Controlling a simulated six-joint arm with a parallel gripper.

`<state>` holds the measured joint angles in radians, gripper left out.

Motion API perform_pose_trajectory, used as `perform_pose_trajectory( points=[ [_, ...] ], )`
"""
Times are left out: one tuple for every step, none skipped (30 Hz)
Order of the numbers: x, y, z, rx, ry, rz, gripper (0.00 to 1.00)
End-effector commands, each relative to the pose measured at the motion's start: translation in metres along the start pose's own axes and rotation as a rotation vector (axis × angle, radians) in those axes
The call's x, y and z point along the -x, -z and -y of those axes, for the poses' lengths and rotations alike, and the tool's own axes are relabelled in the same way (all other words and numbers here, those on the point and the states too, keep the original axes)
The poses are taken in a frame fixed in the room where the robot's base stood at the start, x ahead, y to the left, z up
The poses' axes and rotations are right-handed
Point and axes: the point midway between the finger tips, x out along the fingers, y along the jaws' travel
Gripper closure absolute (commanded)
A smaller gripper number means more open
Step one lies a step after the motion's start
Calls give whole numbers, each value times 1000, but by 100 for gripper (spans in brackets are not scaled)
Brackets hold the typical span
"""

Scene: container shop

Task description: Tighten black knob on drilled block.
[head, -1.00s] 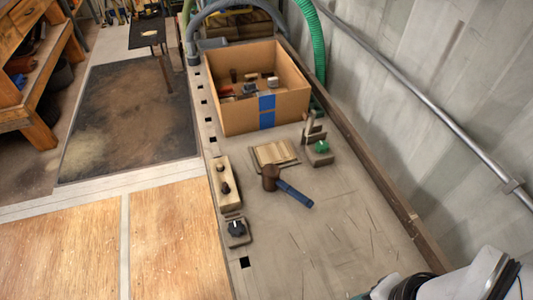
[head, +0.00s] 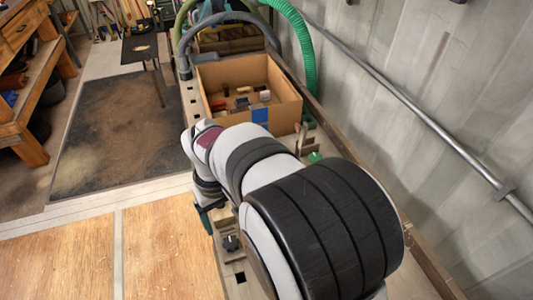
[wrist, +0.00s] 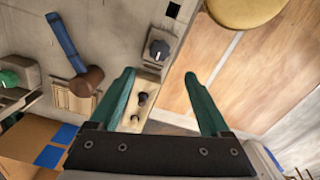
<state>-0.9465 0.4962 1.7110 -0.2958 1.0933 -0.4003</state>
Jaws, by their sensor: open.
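The black knob (wrist: 159,49) sits on a small grey block (wrist: 152,62) in the wrist view, beyond my fingertips. In the head view the knob (head: 231,242) shows just below my wrist, near the bench's left edge. I cannot see holes in its block or how tight the knob is. My gripper (wrist: 160,74) has its two green fingers wide apart with nothing between them. In the head view only part of a green finger shows, up and left of the knob. A pale wooden block (wrist: 151,82) with two dark pegs lies between the fingers' lines of view, beside the knob's block.
A mallet with a blue handle (wrist: 62,41) lies near a slatted wooden pad (wrist: 70,98). A green knob (wrist: 9,78) stands on another block. An open cardboard box (head: 284,116) with small parts stands at the bench's far end. My arm hides much of the bench in the head view.

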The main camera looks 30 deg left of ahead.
Motion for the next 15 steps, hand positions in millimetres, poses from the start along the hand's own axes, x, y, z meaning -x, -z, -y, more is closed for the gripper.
perform_pose_trajectory(
  points=[
    [-16,-2,0,1,0,7,19],
    [-26,-2,0,0,0,7,19],
    [-38,-2,0,-2,1,7,19],
    [-47,-2,0,-1,1,7,19],
    [-56,-2,0,-2,1,6,19],
    [-66,-2,0,-3,1,6,19],
    [-74,-2,0,-2,1,6,19],
    [-80,-2,0,-2,0,4,19],
    [-88,-2,0,-3,1,5,19],
    [-92,-2,0,-4,1,4,19],
    [-97,-2,0,-4,1,3,19],
    [-101,-1,0,-4,1,3,19],
    [-104,-1,-1,-4,1,2,19],
    [-106,-1,-1,-3,0,2,19],
    [-108,-1,-1,-3,0,1,19]
  ],
)
